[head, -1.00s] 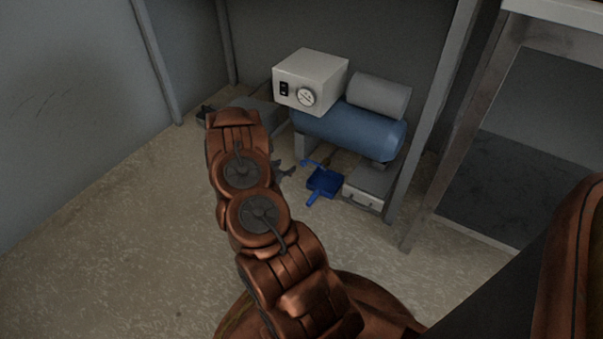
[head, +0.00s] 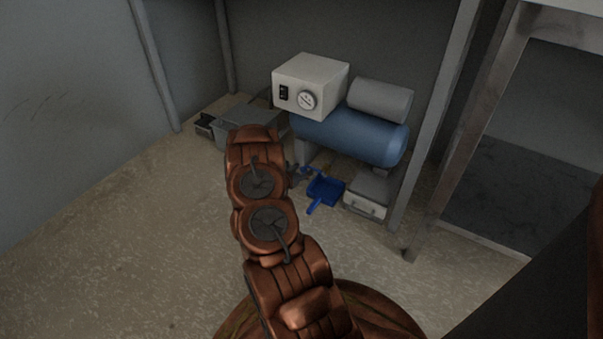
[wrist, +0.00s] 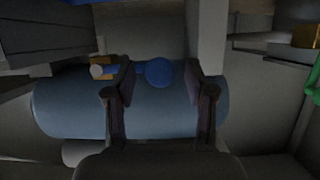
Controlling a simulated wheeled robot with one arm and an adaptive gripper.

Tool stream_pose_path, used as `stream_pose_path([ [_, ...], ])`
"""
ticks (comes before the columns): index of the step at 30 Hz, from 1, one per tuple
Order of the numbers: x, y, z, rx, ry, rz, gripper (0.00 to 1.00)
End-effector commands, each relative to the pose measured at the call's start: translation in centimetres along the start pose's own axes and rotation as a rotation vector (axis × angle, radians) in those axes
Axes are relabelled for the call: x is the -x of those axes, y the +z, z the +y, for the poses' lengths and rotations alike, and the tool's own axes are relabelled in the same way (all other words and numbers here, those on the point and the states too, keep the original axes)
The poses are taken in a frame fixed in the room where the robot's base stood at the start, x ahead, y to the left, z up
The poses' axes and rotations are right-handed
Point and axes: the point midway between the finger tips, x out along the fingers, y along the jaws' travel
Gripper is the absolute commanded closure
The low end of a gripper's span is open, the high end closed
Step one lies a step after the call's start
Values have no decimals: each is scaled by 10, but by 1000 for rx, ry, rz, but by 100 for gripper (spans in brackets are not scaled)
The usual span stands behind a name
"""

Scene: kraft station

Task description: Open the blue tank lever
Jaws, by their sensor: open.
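The blue tank (head: 350,135) lies under the grey-white box with a dial and shows in the wrist view as a wide blue cylinder (wrist: 70,110). A round blue piece (wrist: 160,71), seemingly the lever's end, shows at the tank in the wrist view. A brass fitting (wrist: 102,61) sits left of it. My gripper (wrist: 162,80) is open, with one finger on each side of the blue piece in the picture. Whether the fingers touch it I cannot tell. In the head view my arm hides most of the gripper; the lever's small blue part (head: 310,170) shows low at the tank.
A blue dustpan (head: 325,189) lies on the floor before the tank, beside a grey case (head: 365,208). Grey boxes (head: 248,120) stand to the left. A metal post (head: 432,120) rises at the right. The floor at the left is clear.

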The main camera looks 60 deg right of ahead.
Motion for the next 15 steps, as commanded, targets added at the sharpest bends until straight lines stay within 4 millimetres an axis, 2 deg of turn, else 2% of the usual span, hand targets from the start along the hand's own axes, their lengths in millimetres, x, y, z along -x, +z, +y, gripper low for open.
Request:
stream_pose_path([
  [6, 0, 0, 0, 0, 0, 0, 48],
  [15, 0, 0, 0, 0, 0, 1, 79],
])
